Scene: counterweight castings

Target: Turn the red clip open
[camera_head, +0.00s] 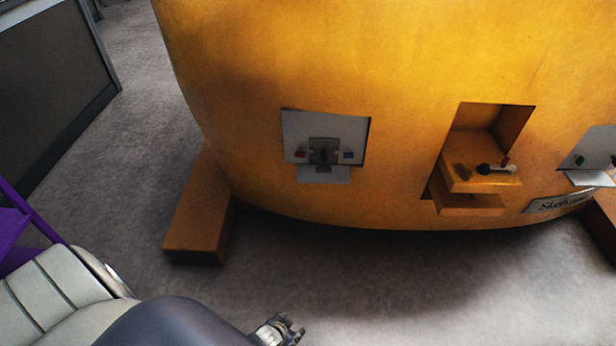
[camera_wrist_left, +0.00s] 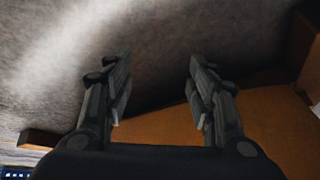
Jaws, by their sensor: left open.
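A small red piece (camera_head: 300,154), which looks like the red clip, sits at the left of a dark grey fitting (camera_head: 323,152) on a white panel (camera_head: 345,125) set in the orange casting. It is too small to tell how it is turned. A small blue piece (camera_head: 348,155) is on the fitting's right side. My left gripper (camera_head: 290,328) is low over the floor, well below and apart from the panel. In the left wrist view it (camera_wrist_left: 158,75) is open with nothing between the fingers. My right gripper is out of view.
The large orange casting (camera_head: 300,60) fills the middle. Its niche holds a shelf (camera_head: 480,184) with a black-and-white tool (camera_head: 495,169). A second white panel with a green piece (camera_head: 580,160) is cut off at right. An orange block (camera_head: 195,225) stands at left. The grey floor in front is clear.

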